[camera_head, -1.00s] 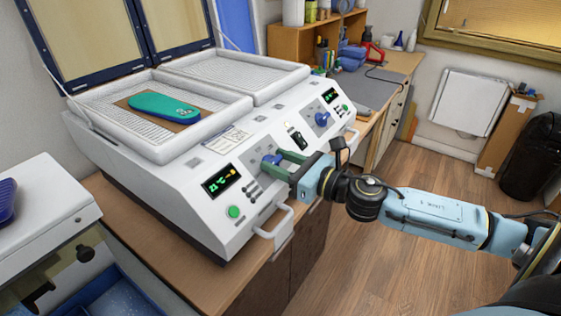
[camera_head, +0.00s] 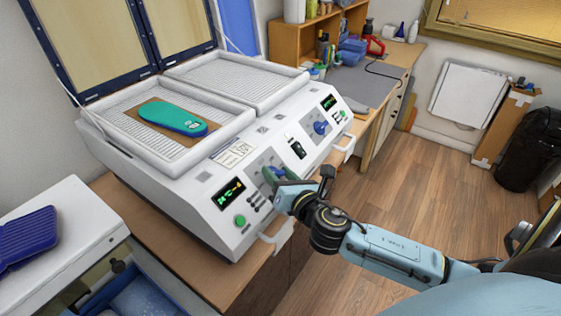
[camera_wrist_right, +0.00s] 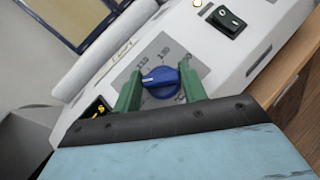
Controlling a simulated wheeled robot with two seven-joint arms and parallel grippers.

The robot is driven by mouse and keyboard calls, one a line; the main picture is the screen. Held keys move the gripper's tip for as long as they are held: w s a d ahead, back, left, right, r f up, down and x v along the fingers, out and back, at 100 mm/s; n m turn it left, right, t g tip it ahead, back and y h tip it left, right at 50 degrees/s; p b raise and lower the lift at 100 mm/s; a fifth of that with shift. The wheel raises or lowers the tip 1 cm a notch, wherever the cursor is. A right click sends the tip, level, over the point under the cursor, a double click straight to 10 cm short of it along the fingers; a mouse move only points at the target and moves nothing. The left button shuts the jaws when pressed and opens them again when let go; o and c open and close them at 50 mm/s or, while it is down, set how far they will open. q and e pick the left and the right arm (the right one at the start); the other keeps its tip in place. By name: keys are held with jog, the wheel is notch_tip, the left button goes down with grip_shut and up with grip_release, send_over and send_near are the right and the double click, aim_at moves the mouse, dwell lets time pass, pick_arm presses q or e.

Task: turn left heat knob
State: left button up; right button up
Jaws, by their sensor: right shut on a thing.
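The left heat knob (camera_wrist_right: 160,76) is blue with a white pointer line and sits on a grey dial plate with printed numbers. In the wrist view it lies between the two green fingers of my right gripper (camera_wrist_right: 161,88), which is shut on it. In the head view my right gripper (camera_head: 275,175) is at the front panel of the white forming machine (camera_head: 185,168), and its fingers mostly hide the left knob. The pointer is toward the left in the wrist view. My left gripper is not in view.
The right heat knob (camera_head: 320,127) is farther along the panel, past a black switch (camera_head: 297,148). A green button (camera_head: 240,221) and a lit display (camera_head: 229,193) are left of my gripper. Handles (camera_head: 274,238) stick out below. A teal insole (camera_head: 172,119) lies on the left bed.

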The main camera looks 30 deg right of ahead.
jog(key=shift+a+r+m+g+h+p, duration=0.1)
jog(key=shift+m+g+h+p, duration=0.15)
jog(key=shift+m+h, duration=0.25)
jog(key=shift+a+r+m+g+h+p, duration=0.15)
jog(key=shift+m+h+p, duration=0.15)
jog(key=shift+m, duration=0.4)
jog(key=shift+w+m+g+h, duration=0.1)
jog(key=shift+m+g+h, duration=0.5)
jog(key=shift+m, duration=0.5)
jog(key=m+g+h, duration=0.1)
jog(key=m, duration=0.1)
jog(key=m+g+h, duration=0.1)
jog(key=m+g, duration=0.1)
jog(key=shift+w+m+h, duration=0.1)
jog(key=shift+m+h, duration=0.2)
jog(key=shift+m, duration=0.1)
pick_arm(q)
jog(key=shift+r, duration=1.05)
pick_arm(e)
jog(key=shift+m+g+h, duration=0.3)
jog(key=shift+m+g, duration=0.7)
jog(key=shift+m, duration=0.1)
jog(key=o, duration=1)
